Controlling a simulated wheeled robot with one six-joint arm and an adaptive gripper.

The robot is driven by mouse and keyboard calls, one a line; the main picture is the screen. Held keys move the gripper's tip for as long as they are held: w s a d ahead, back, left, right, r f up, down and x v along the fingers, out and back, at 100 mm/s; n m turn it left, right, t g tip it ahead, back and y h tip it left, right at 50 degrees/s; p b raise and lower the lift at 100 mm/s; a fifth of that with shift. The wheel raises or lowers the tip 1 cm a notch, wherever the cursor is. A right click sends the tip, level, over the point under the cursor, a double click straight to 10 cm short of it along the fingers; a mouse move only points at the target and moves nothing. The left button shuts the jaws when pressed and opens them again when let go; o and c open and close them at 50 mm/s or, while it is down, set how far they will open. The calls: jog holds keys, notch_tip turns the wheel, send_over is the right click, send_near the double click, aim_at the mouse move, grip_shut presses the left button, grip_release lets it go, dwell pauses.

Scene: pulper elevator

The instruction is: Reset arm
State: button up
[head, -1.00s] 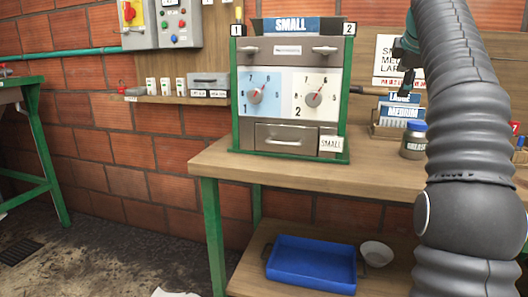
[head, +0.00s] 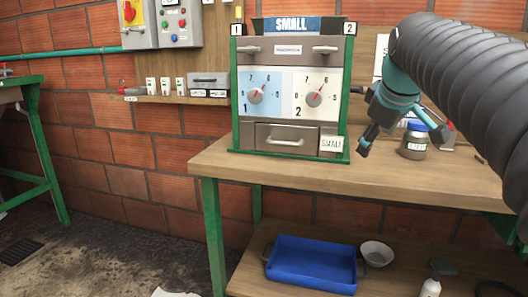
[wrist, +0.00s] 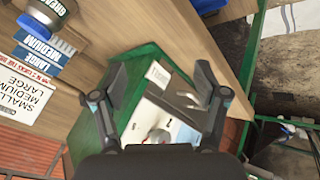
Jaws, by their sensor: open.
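My gripper (head: 373,130) hangs at the end of my arm, to the right of the two-dial machine, above the wooden bench. In the wrist view my gripper (wrist: 160,95) is open with nothing between its fingers. The machine (head: 290,95) has a green frame, a blue dial, a white dial, a lower drawer and a SMALL plate on top. It also shows in the wrist view (wrist: 150,115), tilted, beyond the fingers. Part of the sign behind the bench is hidden by my arm.
A grease jar (head: 414,142) stands on the bench (head: 225,160) close to my arm. A control box (head: 175,22) hangs on the brick wall at upper left. The bench's front left is clear.

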jog(key=s+a+f+m+g, duration=0.1)
jog(key=s+a+f+m, duration=0.2)
jog(key=s+f, duration=0.8)
jog(key=s+a+f+m+g+y, duration=0.1)
jog(key=s+a+f+m, duration=0.3)
jog(key=s+f, duration=0.8)
notch_tip(320, 180, down, 4)
jog(key=shift+r, duration=0.2)
